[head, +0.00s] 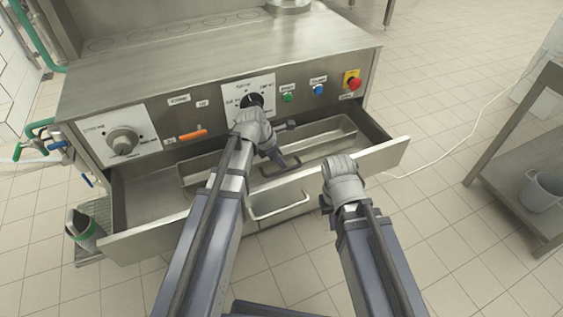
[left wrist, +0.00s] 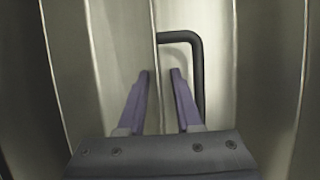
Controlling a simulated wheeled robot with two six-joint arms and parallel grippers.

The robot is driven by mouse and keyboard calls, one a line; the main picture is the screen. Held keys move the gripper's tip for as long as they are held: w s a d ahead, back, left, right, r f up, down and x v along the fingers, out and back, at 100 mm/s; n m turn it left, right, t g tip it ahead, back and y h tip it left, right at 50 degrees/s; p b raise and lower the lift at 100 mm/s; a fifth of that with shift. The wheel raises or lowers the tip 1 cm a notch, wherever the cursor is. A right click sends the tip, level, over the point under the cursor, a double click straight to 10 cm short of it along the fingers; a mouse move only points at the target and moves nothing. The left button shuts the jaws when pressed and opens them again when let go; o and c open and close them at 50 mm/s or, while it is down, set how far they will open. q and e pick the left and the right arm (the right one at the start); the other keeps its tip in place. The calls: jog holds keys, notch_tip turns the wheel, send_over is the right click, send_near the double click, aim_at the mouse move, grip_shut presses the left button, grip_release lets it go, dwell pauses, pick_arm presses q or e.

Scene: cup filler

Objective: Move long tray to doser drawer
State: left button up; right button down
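The long tray (head: 318,131) is a shallow metal pan lying inside the open doser drawer (head: 135,182), toward its right part. A dark handle (head: 290,171) is on the tray's near side; a dark bent handle also shows in the left wrist view (left wrist: 198,75). My left gripper (head: 279,146) is over the tray's near side. In the left wrist view, its two purple fingers (left wrist: 160,75) are apart, with a thin metal edge between them and the handle just right of them. Contact is unclear. My right gripper (head: 342,180) is near the drawer front; its fingers are hidden.
The drawer front has a metal handle (head: 281,205). The machine's panel above carries a dial (head: 123,142), a black knob (head: 252,101), buttons and a red stop button (head: 354,84). A metal table (head: 530,140) with a bucket (head: 543,191) stands at right. Floor between is clear except a cable.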

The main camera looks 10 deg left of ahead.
pick_arm(q)
jog(key=shift+r, duration=0.1)
jog(key=shift+p+v, duration=0.8)
jog(key=shift+p, duration=0.05)
jog(key=p+v, duration=0.9)
jog(key=v, duration=0.1)
jog(key=shift+r+p, duration=0.3)
jog(key=shift+p, duration=0.05)
jog(key=s+d+r+m+g+y+p, duration=0.1)
jog(key=s+d+r+m+p, duration=0.2)
jog(key=m, duration=0.6)
jog(key=s+d+r+m+g+y+p, duration=0.1)
jog(key=s+d+r+m+y+p, duration=0.1)
jog(key=s+m, duration=0.5)
jog(key=s+d+r+m+y+p, duration=0.2)
jog(key=s+d+r+m+p, duration=0.2)
jog(key=m, duration=0.8)
jog(key=shift+s+d+r+m+g+p, duration=0.35)
jog(key=shift+s+p, duration=0.25)
jog(key=shift+p, duration=0.45)
